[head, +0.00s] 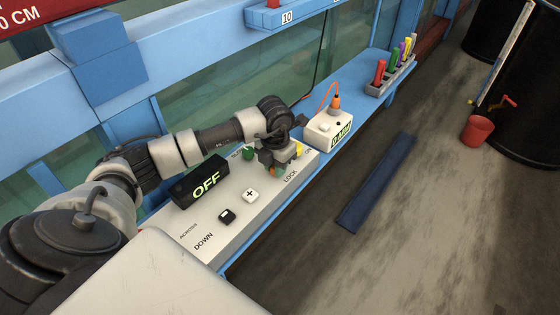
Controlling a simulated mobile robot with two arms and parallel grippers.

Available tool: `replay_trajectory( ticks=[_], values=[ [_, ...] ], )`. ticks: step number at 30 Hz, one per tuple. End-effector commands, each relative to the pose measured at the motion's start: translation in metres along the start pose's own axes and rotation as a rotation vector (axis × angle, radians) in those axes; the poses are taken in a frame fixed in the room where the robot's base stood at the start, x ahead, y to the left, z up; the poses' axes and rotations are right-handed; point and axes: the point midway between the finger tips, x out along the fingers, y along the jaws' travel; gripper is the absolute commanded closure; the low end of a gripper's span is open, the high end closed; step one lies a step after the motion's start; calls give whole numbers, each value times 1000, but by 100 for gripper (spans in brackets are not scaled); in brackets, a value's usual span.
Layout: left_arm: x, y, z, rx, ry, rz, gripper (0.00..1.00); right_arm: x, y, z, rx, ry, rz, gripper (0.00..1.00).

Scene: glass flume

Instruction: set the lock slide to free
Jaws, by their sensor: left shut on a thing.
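The lock slide (275,173) is on the pale control panel (216,226), beside the printed word LOCK. Only a small orange-brown part of it shows; the rest is hidden by my gripper. My left gripper (277,164) reaches down over the panel's far end and is shut on the slide. I cannot tell which position the slide is in, as the gripper covers its track. My right gripper is not in view.
The panel carries a black display (200,182) reading OFF, a green knob (248,153), a yellow part (299,150), a white plus button (250,195) and a black button (227,216). A white meter box (329,130) stands beyond. Glass wall runs behind.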

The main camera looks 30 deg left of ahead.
Motion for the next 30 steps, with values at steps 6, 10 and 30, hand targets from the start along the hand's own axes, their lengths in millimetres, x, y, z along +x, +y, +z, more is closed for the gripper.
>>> replay_trajectory(
  ticks=[6, 10, 30],
  values=[
    [0, 0, -3, 1, 8, 1, 100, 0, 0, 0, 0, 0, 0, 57],
    [0, 0, -3, 1, 9, 1, 63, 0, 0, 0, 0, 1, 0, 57],
    [-41, 0, 0, 1, -2, 1, 49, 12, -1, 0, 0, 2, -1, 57]
  ],
)
